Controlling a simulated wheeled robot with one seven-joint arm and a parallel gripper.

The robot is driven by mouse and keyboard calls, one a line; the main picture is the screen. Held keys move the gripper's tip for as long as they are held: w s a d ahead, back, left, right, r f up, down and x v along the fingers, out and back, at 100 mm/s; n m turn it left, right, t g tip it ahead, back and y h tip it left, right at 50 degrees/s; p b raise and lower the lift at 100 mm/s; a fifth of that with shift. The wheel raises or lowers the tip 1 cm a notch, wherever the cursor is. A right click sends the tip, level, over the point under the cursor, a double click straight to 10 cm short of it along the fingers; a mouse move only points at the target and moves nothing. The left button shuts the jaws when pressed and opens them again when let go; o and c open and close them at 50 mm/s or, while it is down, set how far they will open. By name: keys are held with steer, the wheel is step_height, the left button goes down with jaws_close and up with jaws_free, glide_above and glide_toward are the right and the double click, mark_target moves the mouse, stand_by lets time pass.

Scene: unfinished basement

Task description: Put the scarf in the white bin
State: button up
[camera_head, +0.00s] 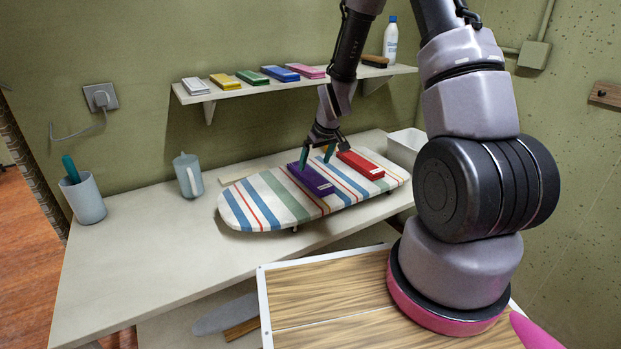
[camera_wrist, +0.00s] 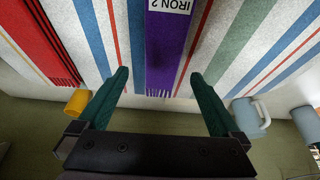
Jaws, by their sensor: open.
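A purple folded scarf (camera_head: 311,179) with a fringed end lies on the striped ironing board (camera_head: 247,206). In the wrist view the purple scarf (camera_wrist: 165,45) bears a label reading "IRON 2". A red folded scarf (camera_head: 360,164) lies to its right on the board, and it also shows in the wrist view (camera_wrist: 38,45). My gripper (camera_head: 317,155) is open over the far end of the purple scarf. In the wrist view its fingers (camera_wrist: 158,76) stand on either side of the scarf's fringed end, with nothing held. The white bin (camera_head: 404,142) stands at the back right, partly hidden by my arm.
A wall shelf (camera_head: 235,92) above holds several coloured folded items and a white bottle (camera_head: 390,40). A grey-blue jug (camera_head: 188,175) and a cup (camera_head: 83,199) with a teal-handled item stand left on the worktop (camera_head: 130,250). The worktop's left front is clear.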

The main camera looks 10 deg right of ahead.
mark_target(309, 174)
steer(key=x, duration=0.5)
steer(key=shift+w+a+f, duration=0.15)
steer(key=shift+a+f, duration=0.1)
steer(key=shift+r, duration=0.1)
steer(key=c, duration=1.5)
